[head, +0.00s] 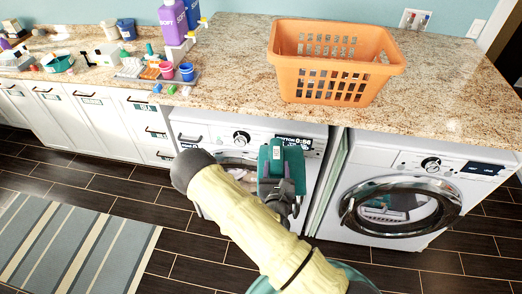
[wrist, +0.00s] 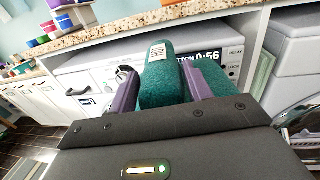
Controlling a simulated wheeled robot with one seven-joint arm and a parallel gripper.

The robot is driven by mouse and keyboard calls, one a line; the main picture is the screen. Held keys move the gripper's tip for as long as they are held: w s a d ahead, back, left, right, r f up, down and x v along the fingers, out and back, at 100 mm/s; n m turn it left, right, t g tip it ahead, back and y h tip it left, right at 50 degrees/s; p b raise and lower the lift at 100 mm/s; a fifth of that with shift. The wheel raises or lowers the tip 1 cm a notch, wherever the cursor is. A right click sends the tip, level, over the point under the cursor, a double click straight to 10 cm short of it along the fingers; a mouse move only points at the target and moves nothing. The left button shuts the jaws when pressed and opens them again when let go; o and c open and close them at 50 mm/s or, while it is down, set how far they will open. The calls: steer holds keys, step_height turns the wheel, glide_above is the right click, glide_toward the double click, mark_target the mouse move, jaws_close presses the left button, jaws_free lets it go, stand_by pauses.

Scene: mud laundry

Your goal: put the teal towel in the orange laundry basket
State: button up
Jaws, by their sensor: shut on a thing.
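The teal towel (head: 277,160) is held up in front of the left washing machine, below the counter's front edge. It also shows in the wrist view (wrist: 160,85), folded, with a white label on top. My gripper (head: 281,187) is shut on it, with purple fingers on either side of the towel in the wrist view (wrist: 165,85). The orange laundry basket (head: 330,62) stands upright on the granite counter, above and to the right of my gripper. It has slotted sides, and no cloth shows in it.
The counter (head: 440,80) is bare right of the basket. A tray (head: 150,80) with small cups and purple bottles (head: 173,22) stand to its left. The left washer (head: 215,135) and the right washer (head: 410,190) are under the counter. A striped rug (head: 70,245) lies on the floor.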

steer(key=shift+n+y, duration=0.5)
steer(key=shift+y, duration=0.1)
steer(key=s+d+f, duration=0.1)
steer(key=d+f, duration=0.1)
steer(key=f, duration=0.1)
steer(key=s+d+f, duration=0.1)
steer(key=d+f, duration=0.1)
steer(key=f, duration=0.1)
steer(key=s+d+f, duration=0.1)
steer(key=d+f, duration=0.1)
steer(key=f, duration=0.1)
steer(key=shift+s+d, duration=0.15)
steer(key=f+b, duration=0.3)
steer(key=shift+s+d+f, duration=0.15)
steer(key=shift+d+f, duration=0.1)
steer(key=shift+d, duration=0.15)
